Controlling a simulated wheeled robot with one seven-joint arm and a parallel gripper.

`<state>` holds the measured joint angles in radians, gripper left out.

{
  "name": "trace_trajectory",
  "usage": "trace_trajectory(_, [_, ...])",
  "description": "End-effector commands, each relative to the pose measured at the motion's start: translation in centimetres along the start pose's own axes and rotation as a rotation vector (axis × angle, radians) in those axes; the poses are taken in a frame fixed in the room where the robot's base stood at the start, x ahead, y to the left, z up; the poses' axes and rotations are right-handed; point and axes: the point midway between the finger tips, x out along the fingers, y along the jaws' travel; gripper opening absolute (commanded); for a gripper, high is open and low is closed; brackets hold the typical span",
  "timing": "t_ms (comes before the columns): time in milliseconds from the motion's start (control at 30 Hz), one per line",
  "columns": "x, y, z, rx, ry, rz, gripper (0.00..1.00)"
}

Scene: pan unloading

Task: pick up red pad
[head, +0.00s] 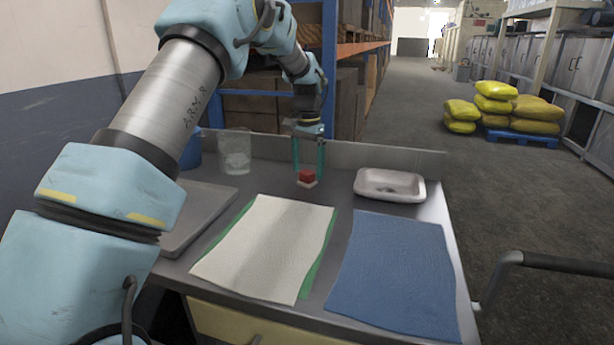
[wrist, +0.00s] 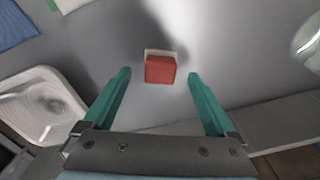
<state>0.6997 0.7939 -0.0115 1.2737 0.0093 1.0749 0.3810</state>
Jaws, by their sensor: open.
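The red pad (head: 306,175) is a small block with a pale layer under it, lying on the grey bench top near its back edge. In the wrist view the red pad (wrist: 160,69) lies just beyond the fingertips, roughly centred between them. My gripper (head: 309,172) reaches down over it with its two teal fingers apart. In the wrist view my gripper (wrist: 160,73) is open and empty, with bare bench between the fingers. Whether the fingers reach the height of the pad I cannot tell.
A white dish (head: 390,186) stands right of the pad, and a clear beaker (head: 235,152) stands to the left. A grey tray (head: 190,222), a white cloth (head: 265,245) over a green one, and a blue cloth (head: 395,270) cover the front. A low ledge (head: 350,153) runs behind.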

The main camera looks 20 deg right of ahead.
Motion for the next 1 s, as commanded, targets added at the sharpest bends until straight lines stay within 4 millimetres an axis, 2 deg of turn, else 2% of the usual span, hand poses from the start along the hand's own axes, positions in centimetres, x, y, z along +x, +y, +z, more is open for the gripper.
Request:
trace_trajectory(200, [2.3, 0.0, 0.0, -0.001, -0.001, 0.0, 0.91])
trace_trajectory(467, [2.6, 0.0, 0.0, -0.001, 0.001, 0.0, 0.9])
trace_trajectory(1000, [2.5, 0.0, 0.0, 0.0, 0.001, 0.0, 0.29])
